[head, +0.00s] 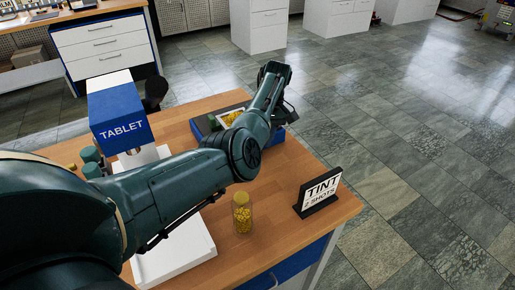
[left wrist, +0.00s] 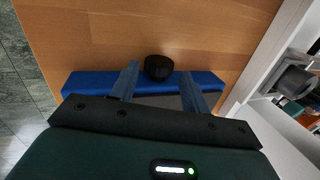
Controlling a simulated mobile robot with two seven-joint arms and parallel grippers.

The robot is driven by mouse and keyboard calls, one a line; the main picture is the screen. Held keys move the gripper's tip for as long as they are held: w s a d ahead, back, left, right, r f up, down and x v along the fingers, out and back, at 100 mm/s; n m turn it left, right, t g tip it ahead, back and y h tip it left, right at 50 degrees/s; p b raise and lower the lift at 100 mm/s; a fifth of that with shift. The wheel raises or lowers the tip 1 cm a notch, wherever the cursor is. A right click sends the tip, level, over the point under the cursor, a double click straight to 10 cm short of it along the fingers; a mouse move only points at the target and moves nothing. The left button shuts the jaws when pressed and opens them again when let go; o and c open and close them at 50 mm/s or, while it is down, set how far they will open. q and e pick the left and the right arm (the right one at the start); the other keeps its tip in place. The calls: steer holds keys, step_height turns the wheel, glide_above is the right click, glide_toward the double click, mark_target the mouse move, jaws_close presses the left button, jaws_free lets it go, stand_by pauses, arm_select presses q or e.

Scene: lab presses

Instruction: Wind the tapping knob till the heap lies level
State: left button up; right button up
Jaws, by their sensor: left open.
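A black knob (left wrist: 158,67) shows in the left wrist view at the edge of a blue base. My left gripper (left wrist: 160,74) is open, its two fingers on either side of the knob; I cannot tell whether they touch it. In the head view the blue base (head: 291,134) sits partly behind my left arm. A yellow heap (head: 232,117) lies in a pale tray on it, partly hidden by the arm. I cannot tell how level the heap is. My left fingers and the knob are hidden in the head view. My right gripper is not in view.
A blue press marked TABLET (head: 118,115) stands at the left. A jar of yellow pieces (head: 242,214) and a black-framed TINT sign (head: 319,193) stand on the wooden table (head: 280,220) near the front. A white slab (head: 185,255) lies below my arm.

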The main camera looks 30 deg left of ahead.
arm_select(q)
steer(key=b+v, duration=0.1)
steer(key=v, duration=0.8)
steer(key=shift+r, duration=0.35)
